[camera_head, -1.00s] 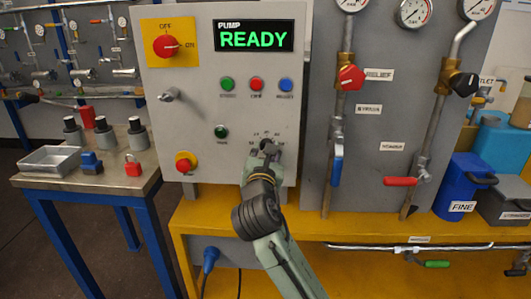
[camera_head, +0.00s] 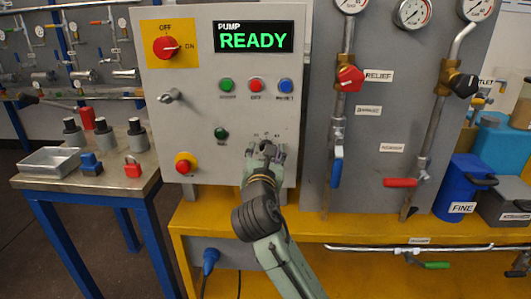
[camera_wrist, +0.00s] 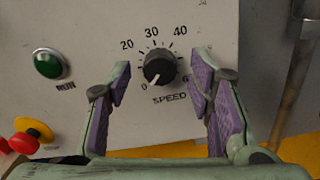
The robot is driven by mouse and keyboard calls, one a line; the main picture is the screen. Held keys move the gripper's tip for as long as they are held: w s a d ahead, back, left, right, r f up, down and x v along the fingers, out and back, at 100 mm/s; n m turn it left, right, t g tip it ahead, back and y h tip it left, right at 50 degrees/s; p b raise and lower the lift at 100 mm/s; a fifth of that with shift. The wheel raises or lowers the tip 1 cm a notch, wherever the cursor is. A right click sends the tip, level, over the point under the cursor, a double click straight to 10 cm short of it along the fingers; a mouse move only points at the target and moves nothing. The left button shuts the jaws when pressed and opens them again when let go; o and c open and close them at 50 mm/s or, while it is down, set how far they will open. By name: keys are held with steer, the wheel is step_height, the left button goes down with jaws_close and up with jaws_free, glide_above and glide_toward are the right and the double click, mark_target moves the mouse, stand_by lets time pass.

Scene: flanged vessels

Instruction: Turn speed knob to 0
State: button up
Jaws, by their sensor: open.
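The speed knob (camera_wrist: 160,67) is a round black knob with a white pointer line, above the word SPEED on the grey panel. Its pointer is turned to the lower left. In the head view my gripper (camera_head: 265,151) is at the panel's lower right and hides the knob.
The pump display (camera_head: 253,36) reads READY. The green RUN button (camera_wrist: 48,63) is left of the knob, and a red-and-yellow emergency button (camera_head: 185,162) is further lower left. Pipes with a blue-handled valve (camera_head: 337,165) stand to the right. A yellow bench (camera_head: 310,229) lies below.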

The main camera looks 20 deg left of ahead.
steer(key=v, duration=0.7)
steer(key=shift+s, duration=0.3)
